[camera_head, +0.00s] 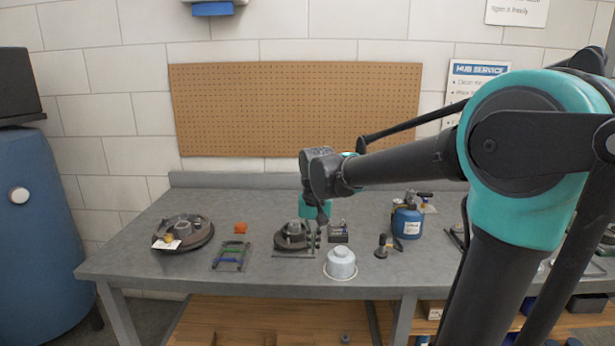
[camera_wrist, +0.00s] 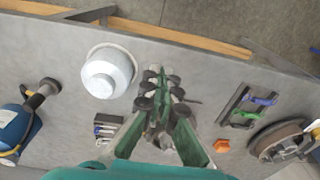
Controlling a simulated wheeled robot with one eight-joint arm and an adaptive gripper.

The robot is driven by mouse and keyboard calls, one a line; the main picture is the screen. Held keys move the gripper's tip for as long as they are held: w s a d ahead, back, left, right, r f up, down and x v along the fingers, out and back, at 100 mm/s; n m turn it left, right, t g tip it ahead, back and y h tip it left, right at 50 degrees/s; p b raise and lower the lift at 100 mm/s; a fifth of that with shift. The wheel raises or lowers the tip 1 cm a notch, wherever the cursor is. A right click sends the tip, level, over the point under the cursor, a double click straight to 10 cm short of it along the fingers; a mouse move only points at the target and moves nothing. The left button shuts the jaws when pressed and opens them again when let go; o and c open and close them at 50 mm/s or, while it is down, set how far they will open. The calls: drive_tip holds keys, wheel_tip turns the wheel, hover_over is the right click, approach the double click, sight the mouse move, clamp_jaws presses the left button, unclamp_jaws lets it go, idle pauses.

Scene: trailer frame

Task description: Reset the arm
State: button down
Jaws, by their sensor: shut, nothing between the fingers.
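My arm reaches in from the right in the head view, and my gripper (camera_head: 315,238) points down over the middle of the grey workbench (camera_head: 215,195). In the wrist view my gripper (camera_wrist: 161,85) shows green finger links drawn together with dark joints near the tips. It is shut and holds nothing. In the head view a dark round hub part (camera_head: 291,238) is just left of the fingers; I cannot tell whether they touch it. In the wrist view the fingers mostly hide that spot.
A white-grey capped cylinder (camera_head: 341,263) stands near the front edge. A small tray (camera_head: 338,232), blue torch canister (camera_head: 407,222), orange piece (camera_head: 240,228), tool rack (camera_head: 231,256) and brake drum (camera_head: 184,233) surround it. A blue tank (camera_head: 45,240) stands left.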

drive_tip(key=s+d+f+t, duration=0.3)
drive_tip(key=s+d+f, duration=1.1)
drive_tip(key=d, duration=0.3)
drive_tip(key=shift+d+f, duration=0.3)
drive_tip(key=shift+f, duration=0.3)
